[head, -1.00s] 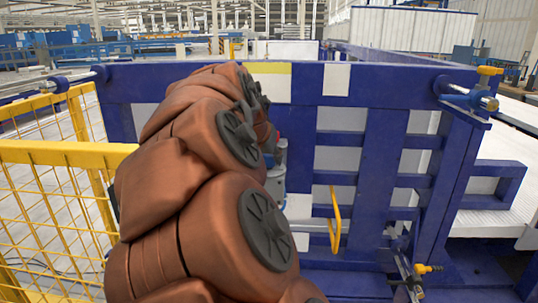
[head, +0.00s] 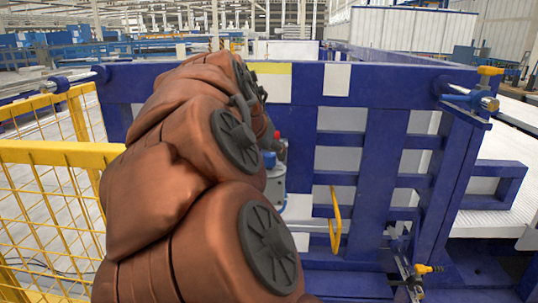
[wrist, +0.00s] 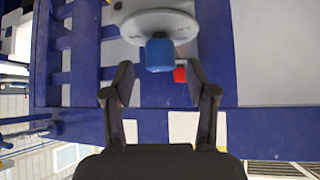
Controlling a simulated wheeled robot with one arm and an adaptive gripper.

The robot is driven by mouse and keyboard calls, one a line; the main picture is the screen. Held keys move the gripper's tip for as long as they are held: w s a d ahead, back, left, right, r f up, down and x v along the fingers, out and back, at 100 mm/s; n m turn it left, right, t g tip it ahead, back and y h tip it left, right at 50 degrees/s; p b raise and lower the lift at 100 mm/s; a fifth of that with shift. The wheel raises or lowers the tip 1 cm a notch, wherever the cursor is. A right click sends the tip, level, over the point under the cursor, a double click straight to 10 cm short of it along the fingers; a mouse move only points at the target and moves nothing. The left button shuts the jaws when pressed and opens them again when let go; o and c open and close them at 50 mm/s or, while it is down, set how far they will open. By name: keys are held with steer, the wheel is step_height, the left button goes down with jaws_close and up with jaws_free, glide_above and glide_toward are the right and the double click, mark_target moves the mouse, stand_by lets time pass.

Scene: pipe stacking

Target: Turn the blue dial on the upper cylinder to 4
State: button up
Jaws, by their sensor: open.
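The blue dial (wrist: 160,54) is a knob in front of a round grey plate (wrist: 132,22) in the wrist view, which looks upside down. My gripper (wrist: 161,76) is open and empty, with its two black fingers spread and the dial beyond and between the tips. I see no contact. In the head view the blue dial (head: 269,159) shows just right of my arm, on a grey cylinder (head: 277,182) partly hidden by it. A small red part (head: 277,135) sits above it; a red part (wrist: 180,74) also shows in the wrist view. No dial numbers are readable.
A large blue frame (head: 375,150) with pale panels stands ahead. A yellow handle (head: 335,218) hangs right of the cylinder. A yellow mesh fence (head: 45,210) stands at the left. A metal clamp (head: 475,97) sits at the frame's upper right corner.

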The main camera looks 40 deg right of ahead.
steer(key=v, duration=0.9)
steer(key=shift+a, duration=0.2)
steer(key=shift+s+r, duration=0.1)
steer(key=shift+r, duration=0.05)
steer(key=s+a+f+n+g+y+p, duration=0.3)
steer(key=s+a+f, duration=0.4)
steer(key=s+f, duration=0.4)
steer(key=s+a+f+n+g+y+p, duration=0.3)
steer(key=s+a+f+n+p, duration=0.3)
steer(key=s, duration=0.8)
step_height(320, 180, down, 5)
steer(key=shift+s+a+r+n+g+y, duration=0.15)
steer(key=shift+s+a+n+g+y, duration=0.25)
steer(key=shift+n+y, duration=0.5)
